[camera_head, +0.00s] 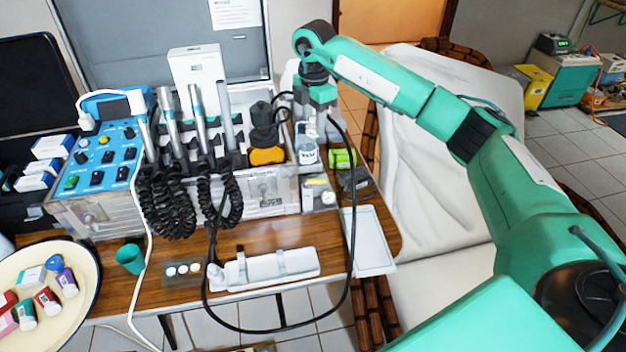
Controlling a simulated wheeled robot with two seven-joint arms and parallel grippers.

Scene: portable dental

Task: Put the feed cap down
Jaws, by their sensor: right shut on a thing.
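My right arm reaches in from the right, and its gripper (317,112) points down at the right end of the dental unit. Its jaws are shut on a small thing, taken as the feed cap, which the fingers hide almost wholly. A clear bottle with a white and blue label (308,156) stands just below the gripper; I cannot tell whether they touch. My left gripper is not in view.
The dental unit (268,189) with coiled black hoses fills the table's back. A black hose loops over the front edge. A white tray (368,240), a white holder (270,266) and a small dark tray with discs (183,273) lie in front. Bare wood shows between them.

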